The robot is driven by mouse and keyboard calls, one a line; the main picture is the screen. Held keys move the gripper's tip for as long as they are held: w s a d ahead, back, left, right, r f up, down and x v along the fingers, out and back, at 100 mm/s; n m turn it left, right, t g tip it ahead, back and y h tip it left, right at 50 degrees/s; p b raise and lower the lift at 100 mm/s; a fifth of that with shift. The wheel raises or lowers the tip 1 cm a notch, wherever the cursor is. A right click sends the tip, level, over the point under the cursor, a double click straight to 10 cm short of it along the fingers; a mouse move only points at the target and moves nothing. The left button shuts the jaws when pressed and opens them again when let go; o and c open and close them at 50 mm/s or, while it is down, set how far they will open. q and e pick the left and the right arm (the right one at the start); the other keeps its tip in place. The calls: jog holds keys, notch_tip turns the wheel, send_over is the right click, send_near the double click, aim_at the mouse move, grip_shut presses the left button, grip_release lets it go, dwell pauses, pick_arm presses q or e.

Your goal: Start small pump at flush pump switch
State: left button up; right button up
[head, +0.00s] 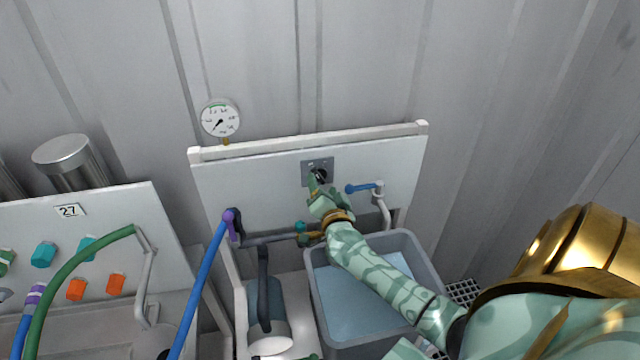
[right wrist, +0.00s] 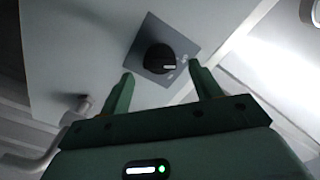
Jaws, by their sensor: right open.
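The flush pump switch is a black rotary knob (right wrist: 159,58) on a square grey plate (head: 308,164) fixed to the white panel. In the head view my right gripper (head: 316,181) is at the plate and hides part of the knob. In the right wrist view its two green fingers (right wrist: 159,82) are apart, with the knob showing beyond and between their tips. I cannot tell whether a finger touches the knob. My left gripper is not in view.
A blue-handled valve (head: 362,188) sits just right of the switch. A grey tub (head: 318,285) of liquid stands below my right arm. A pressure gauge (head: 220,118) is at upper left. A blue hose (head: 200,290) and panel 27 (head: 130,205) are on the left.

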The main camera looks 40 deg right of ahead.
aim_at(320, 179)
jog(key=shift+b+x, duration=0.35)
jog(key=shift+x, duration=1.4)
jog(key=c, duration=0.9)
